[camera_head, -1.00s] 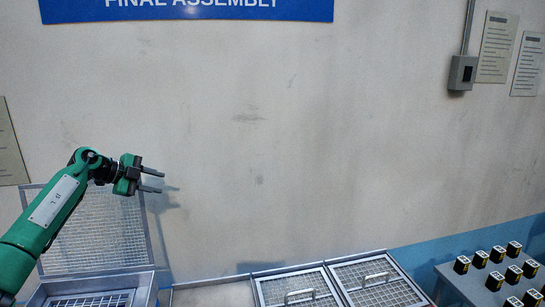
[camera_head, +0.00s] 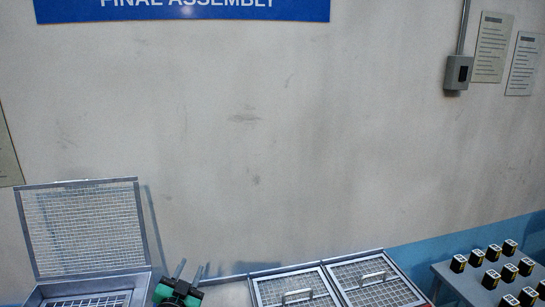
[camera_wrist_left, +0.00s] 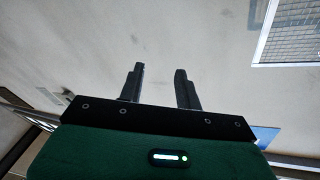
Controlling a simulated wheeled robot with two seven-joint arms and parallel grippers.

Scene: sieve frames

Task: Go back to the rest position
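My left gripper (camera_head: 189,272) shows at the bottom of the head view, between the open sieve box on the left and the closed mesh lids on the right. Its two dark fingers point up and stand apart with nothing between them. In the left wrist view the left gripper (camera_wrist_left: 160,70) also shows its fingers apart and empty, with the plain wall beyond. My right gripper is in neither view.
A sieve box (camera_head: 95,275) at the left has its mesh lid (camera_head: 85,225) raised. Two closed mesh lids with handles (camera_head: 295,290) (camera_head: 375,280) lie to the right. Several black-and-yellow blocks (camera_head: 492,252) stand on a grey table (camera_head: 450,275). The wall between is bare.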

